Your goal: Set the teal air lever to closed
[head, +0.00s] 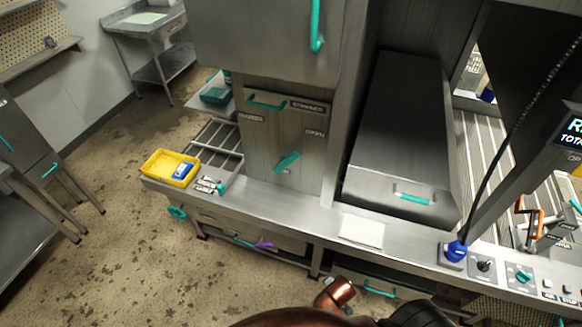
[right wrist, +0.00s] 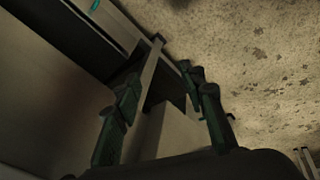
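Several teal parts show in the head view, and I cannot read which one is marked as the air lever. A teal lever (head: 242,240) sits under the counter's front edge beside a purple lever (head: 265,245). Another teal lever (head: 287,161) sits tilted on the upright steel panel between small labels. A teal round handle (head: 177,212) is at the counter's left end. My right gripper (right wrist: 163,82) is open in the right wrist view, its dark green fingers apart and nothing clearly between them. My left gripper is not in view.
The steel counter (head: 300,212) holds a yellow tray (head: 158,170) with a blue item and a white sheet (head: 362,230). A blue plug with a black cable (head: 456,250) and switches stand at right. A closed steel box (head: 400,130) stands behind.

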